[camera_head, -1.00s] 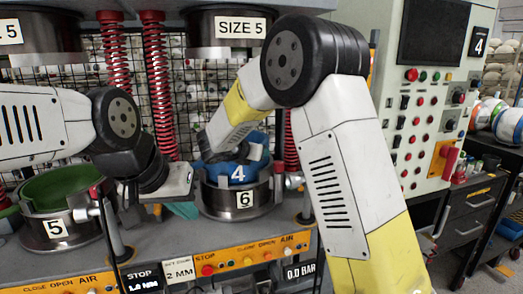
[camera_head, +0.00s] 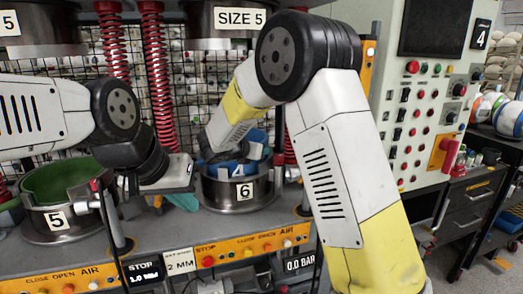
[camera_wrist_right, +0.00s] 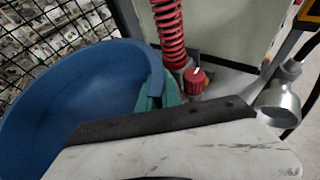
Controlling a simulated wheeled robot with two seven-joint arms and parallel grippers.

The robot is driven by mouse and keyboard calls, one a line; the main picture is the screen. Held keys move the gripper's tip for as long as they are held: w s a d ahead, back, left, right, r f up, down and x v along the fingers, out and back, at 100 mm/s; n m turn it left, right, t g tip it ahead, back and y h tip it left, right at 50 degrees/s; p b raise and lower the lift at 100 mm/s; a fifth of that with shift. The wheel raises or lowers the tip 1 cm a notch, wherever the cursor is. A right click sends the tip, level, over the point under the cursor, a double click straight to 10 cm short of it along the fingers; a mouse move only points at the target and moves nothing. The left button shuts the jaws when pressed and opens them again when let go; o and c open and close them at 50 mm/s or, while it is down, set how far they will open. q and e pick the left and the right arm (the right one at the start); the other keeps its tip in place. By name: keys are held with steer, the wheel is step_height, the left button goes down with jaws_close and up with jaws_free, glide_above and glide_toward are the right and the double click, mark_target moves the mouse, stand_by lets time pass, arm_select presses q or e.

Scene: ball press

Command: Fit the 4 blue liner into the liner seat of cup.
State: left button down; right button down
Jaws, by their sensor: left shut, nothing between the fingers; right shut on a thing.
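The blue liner (camera_head: 256,150), marked 4, is at the dark metal cup (camera_head: 238,200), marked 6. Its lower part is inside the cup and the rim partly covers its 4 label. My right gripper (camera_head: 228,166) is shut on the liner from above; its fingertips are mostly hidden by my arm. In the right wrist view the liner (camera_wrist_right: 75,95) fills the left side, beside the gripper's pale body. Whether the liner rests on the seat is hidden. My left gripper (camera_head: 181,174) is shut and empty, just left of the cup.
A second cup (camera_head: 62,222), marked 5, holds a green liner (camera_head: 68,183) at the left. Red springs (camera_head: 160,85) stand behind. A teal piece (camera_head: 183,201) lies below my left gripper. An orange control strip (camera_head: 240,252) runs along the front, and a control panel (camera_head: 425,110) stands right.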

mark_target(254, 162)
steer(key=shift+f, duration=0.4)
steer(key=c, duration=1.5)
jaws_free()
steer(key=shift+d+f, duration=0.1)
steer(key=shift+s+f, duration=0.1)
steer(key=shift+f, duration=0.05)
steer(key=shift+s, duration=0.1)
steer(key=shift+s+a, duration=0.65)
steer(key=shift+s, duration=0.3)
steer(key=shift+s+a, duration=0.6)
steer(key=shift+s, duration=0.4)
steer(key=shift+s+a, duration=0.65)
steer(key=shift+s, duration=0.3)
steer(key=shift+s+a, duration=0.1)
steer(key=shift+s, duration=0.25)
steer(key=shift+w+r, duration=0.1)
steer(key=shift+r, duration=0.1)
